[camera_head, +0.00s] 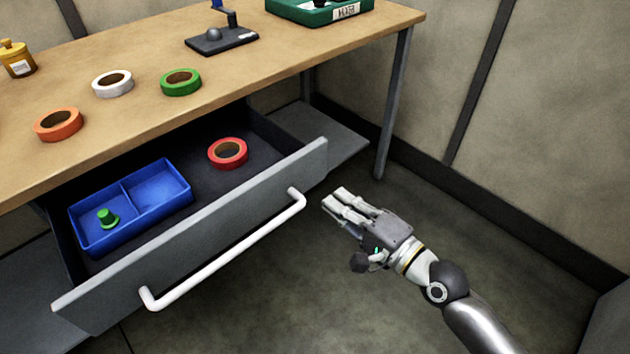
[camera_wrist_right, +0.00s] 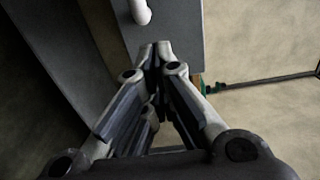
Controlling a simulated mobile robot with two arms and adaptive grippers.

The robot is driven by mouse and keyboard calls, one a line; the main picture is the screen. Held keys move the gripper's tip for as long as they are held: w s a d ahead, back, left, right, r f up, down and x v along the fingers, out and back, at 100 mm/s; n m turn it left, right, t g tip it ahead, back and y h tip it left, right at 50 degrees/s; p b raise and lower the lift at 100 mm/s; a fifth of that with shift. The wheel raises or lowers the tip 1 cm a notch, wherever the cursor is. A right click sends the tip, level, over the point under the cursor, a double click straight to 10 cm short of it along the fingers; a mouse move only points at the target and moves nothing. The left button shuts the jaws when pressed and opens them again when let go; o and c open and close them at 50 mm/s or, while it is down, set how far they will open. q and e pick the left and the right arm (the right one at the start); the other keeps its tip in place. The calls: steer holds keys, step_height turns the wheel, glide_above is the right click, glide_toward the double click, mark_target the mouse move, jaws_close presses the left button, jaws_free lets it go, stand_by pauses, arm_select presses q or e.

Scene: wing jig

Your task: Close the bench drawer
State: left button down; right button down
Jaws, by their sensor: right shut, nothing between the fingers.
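The bench drawer (camera_head: 205,230) stands pulled out below the wooden bench top, its grey front facing me. A white bar handle (camera_head: 228,250) runs along that front; one end of the handle also shows in the right wrist view (camera_wrist_right: 140,12). My right gripper (camera_head: 333,203) is shut and empty. It is just right of the handle's right end, near the right end of the drawer front (camera_wrist_right: 165,30), and appears apart from both. My left gripper is not in view.
The drawer holds a blue two-part tray (camera_head: 160,190) with a green piece (camera_head: 107,217) in its left part, and a red tape roll (camera_head: 227,153). Tape rolls, a yellow bottle (camera_head: 16,58) and a green case (camera_head: 312,10) are on the bench (camera_head: 140,120). A bench leg (camera_head: 393,105) stands behind my gripper.

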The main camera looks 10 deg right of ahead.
mark_target(305, 177)
steer(key=x, duration=0.6)
steer(key=shift+a, duration=0.1)
steer(key=shift+w+a, duration=0.25)
steer(key=shift+w, duration=0.15)
